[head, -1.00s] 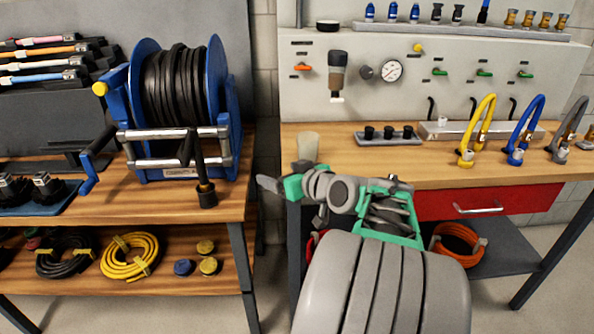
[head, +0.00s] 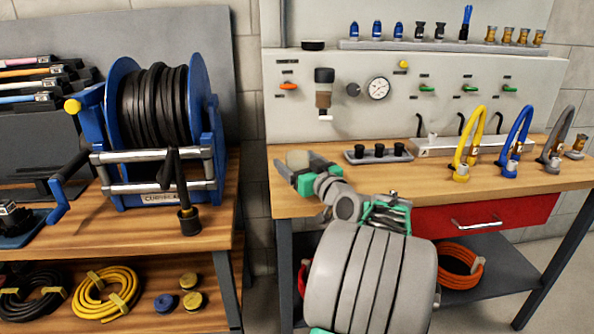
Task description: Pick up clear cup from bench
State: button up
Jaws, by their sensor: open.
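The clear cup (head: 297,158) stands near the left end of the right-hand workbench top (head: 400,187). It looks pale and cloudy, and its lower part is hidden by my gripper. My gripper (head: 301,166), grey with green parts, is open at the cup. One finger shows to the left of the cup and the other to its right. I cannot tell whether either finger touches it.
A small tray with black cups (head: 379,153) lies just right of my gripper. Yellow, blue and grey hoses (head: 466,145) stand farther right. A blue hose reel (head: 160,130) stands on the left bench, across a gap.

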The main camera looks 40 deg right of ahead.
jog(key=shift+c, duration=0.5)
jog(key=c, duration=1.3)
